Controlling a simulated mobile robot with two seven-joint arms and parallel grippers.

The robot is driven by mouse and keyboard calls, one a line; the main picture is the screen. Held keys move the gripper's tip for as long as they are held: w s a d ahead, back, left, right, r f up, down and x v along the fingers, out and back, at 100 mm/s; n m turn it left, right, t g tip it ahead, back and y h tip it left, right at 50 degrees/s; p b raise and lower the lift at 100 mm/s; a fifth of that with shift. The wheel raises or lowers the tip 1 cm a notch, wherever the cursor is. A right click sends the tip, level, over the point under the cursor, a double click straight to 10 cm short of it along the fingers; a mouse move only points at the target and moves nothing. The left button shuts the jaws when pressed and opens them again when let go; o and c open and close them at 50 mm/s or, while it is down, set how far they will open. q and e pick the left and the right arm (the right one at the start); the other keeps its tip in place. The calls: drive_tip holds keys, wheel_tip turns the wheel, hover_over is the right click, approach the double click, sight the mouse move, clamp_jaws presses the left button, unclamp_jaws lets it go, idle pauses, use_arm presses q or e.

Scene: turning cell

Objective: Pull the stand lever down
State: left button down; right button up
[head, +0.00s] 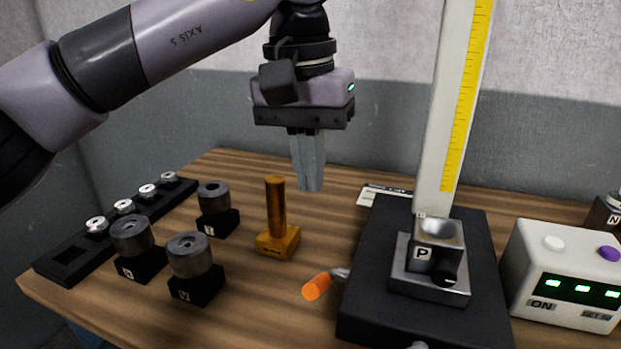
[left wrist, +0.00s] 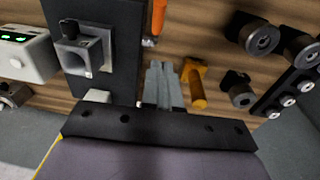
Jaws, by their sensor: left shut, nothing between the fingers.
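The stand has a dark base plate (head: 370,312), a pale upright column (head: 447,110) with a yellow scale, and a block marked P (head: 423,258) with a cup on top. The stand lever, with an orange handle (head: 316,286), sticks out from the base's left side; the handle also shows in the left wrist view (left wrist: 158,16). My left gripper (head: 311,188) points down with its fingers shut and empty, above the table behind the lever and apart from it. The fingers also show in the left wrist view (left wrist: 163,68). My right gripper is not in view.
A brass post on a square foot (head: 276,217) stands left of the lever. Several grey cylinders on black blocks (head: 190,257) and a black rack (head: 75,250) are farther left. A white control box (head: 565,270) with green lights stands right of the stand.

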use_arm(q)
hover_over(317, 277)
drive_tip(key=f, duration=0.6)
drive_tip(key=w+f, duration=0.1)
drive_tip(key=f, duration=0.2)
drive_tip(key=shift+a+f, duration=0.2)
drive_tip(key=shift+f, duration=0.05)
drive_tip(key=shift+s+f, duration=0.55)
drive_tip(key=shift+f, duration=0.15)
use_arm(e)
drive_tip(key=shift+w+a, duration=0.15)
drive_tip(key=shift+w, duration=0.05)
use_arm(q)
drive_tip(key=shift+b, duration=0.3)
